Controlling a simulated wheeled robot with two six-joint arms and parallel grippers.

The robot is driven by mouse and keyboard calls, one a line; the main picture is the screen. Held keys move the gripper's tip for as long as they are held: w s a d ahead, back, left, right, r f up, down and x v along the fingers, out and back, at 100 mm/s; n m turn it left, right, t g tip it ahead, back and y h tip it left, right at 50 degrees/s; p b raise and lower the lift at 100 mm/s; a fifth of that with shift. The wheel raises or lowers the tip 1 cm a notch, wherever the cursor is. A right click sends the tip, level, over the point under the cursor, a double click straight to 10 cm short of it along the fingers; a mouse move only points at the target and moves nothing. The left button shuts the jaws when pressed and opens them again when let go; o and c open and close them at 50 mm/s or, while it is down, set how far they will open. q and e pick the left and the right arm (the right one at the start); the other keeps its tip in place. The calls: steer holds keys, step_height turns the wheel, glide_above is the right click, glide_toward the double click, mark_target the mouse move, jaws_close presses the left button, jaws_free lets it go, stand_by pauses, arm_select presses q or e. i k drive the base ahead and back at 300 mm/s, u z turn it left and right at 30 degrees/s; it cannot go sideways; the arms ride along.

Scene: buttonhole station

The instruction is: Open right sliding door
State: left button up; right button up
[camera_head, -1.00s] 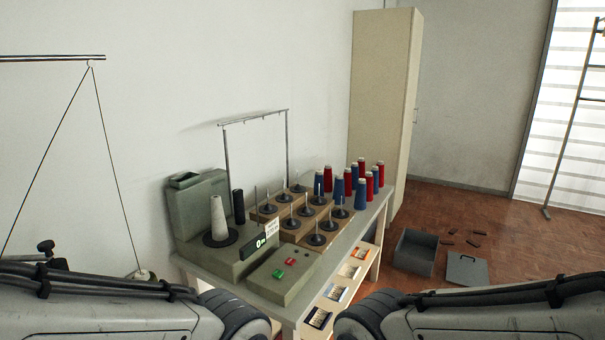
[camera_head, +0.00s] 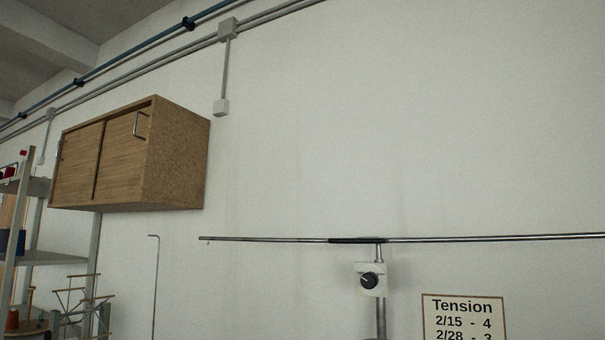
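A wooden wall cabinet (camera_head: 178,155) with two sliding doors hangs on the white wall at the left. Its right sliding door (camera_head: 122,160) has a metal bar handle (camera_head: 141,125) near its upper right edge. The left sliding door (camera_head: 76,165) has a handle (camera_head: 59,150) at its left edge. Both doors appear shut, with a dark vertical line between them. Neither of my grippers is in view.
A shelf rack (camera_head: 50,257) with thread spools stands below the cabinet at the left. A long horizontal rod (camera_head: 270,239) on a post with a dial (camera_head: 369,281) crosses the lower right. A "Tension" sign (camera_head: 463,308) is at the bottom right. Pipes run along the wall above.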

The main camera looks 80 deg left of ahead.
mark_target(118, 173)
steer(key=u, duration=4.35)
steer(key=k, duration=1.05)
steer(key=u, duration=1.3)
steer(key=i, duration=2)
steer(key=z, duration=0.6)
steer(key=i, duration=1.4)
steer(key=z, duration=1.75)
steer(key=i, duration=0.95)
steer(key=z, duration=0.9)
